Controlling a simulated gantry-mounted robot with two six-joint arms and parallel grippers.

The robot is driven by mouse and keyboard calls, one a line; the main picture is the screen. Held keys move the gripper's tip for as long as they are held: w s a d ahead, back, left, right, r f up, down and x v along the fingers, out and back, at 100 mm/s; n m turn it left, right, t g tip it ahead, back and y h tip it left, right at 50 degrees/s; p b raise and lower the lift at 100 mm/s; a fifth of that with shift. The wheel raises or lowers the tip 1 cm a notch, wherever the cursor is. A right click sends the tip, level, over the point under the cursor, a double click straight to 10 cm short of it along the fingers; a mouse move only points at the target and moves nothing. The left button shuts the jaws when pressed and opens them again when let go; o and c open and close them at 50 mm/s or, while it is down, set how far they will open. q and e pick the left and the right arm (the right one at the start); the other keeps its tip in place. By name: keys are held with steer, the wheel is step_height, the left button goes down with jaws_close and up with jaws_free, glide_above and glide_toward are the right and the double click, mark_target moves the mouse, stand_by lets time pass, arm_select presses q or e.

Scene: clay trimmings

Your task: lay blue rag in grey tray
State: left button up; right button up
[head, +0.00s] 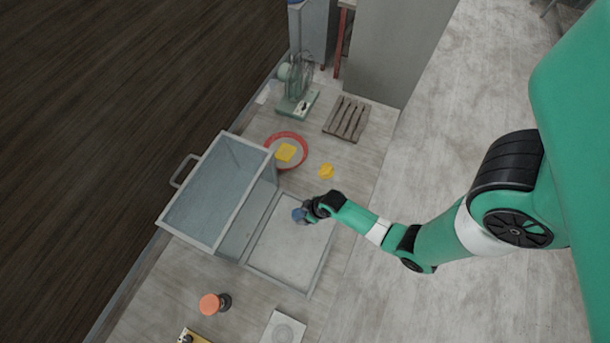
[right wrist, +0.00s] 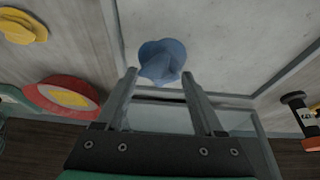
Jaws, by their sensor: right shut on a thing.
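The blue rag (head: 298,214) is a small bunched piece at the tips of my right gripper (head: 306,211). In the right wrist view the rag (right wrist: 162,60) sits pinched between the fingertips of the gripper (right wrist: 160,78), bulging out past them. The grey tray (head: 280,254) is a wide, shallow, pale-floored frame, empty where it shows. The rag and gripper are over its upper part; whether the rag touches the floor I cannot tell. The tray floor also fills the upper right wrist view (right wrist: 235,40). My left gripper is not in view.
A grey box with a glassy top (head: 216,190) adjoins the tray's left side. Above are a red dish (head: 304,153) with a yellow piece, another yellow piece (head: 327,171) and a slatted rack (head: 347,119). An orange-and-black object (head: 210,304) and a pale square plate (head: 284,330) lie below.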

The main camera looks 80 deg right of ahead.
steer(key=shift+s+d+f+b, duration=0.15)
steer(key=shift+f+b, duration=0.45)
steer(key=shift+f, duration=1.15)
steer(key=shift+f, duration=0.2)
steer(key=o, duration=1.2)
steer(key=shift+r, duration=0.15)
steer(key=p+v, duration=0.8)
steer(key=v, duration=0.4)
